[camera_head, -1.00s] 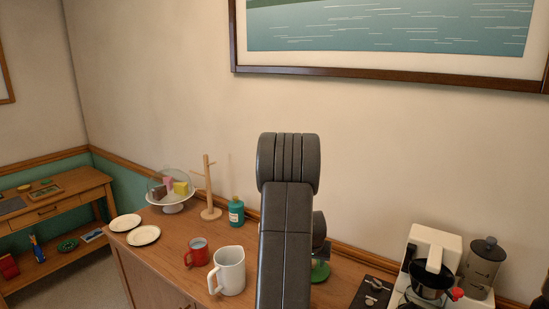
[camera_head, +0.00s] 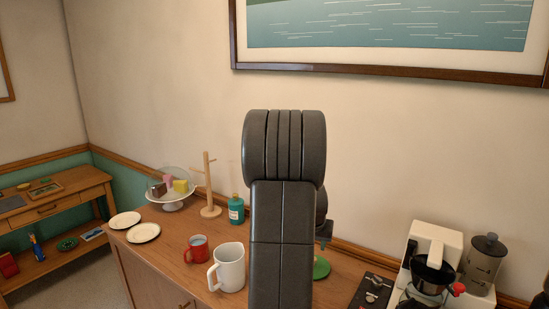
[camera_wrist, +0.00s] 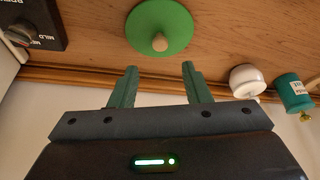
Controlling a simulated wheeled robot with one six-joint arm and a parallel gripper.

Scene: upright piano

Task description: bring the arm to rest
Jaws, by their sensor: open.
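My gripper (camera_wrist: 159,86) shows in the wrist view with its two green fingers apart and nothing between them. Ahead of the fingers, apart from them in the picture, a green disc (camera_wrist: 175,40) with a pale wooden knob lies over the wooden top. In the head view my dark grey arm (camera_head: 282,225) stands upright in the middle and hides part of the sideboard.
On the sideboard (camera_head: 165,262) stand a white pitcher (camera_head: 231,268), red mug (camera_head: 196,249), teal bottle (camera_head: 236,210), wooden mug tree (camera_head: 208,190), cake stand (camera_head: 172,205) and two plates. A coffee machine (camera_head: 430,260) stands right. The wall above is clear below the picture frame.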

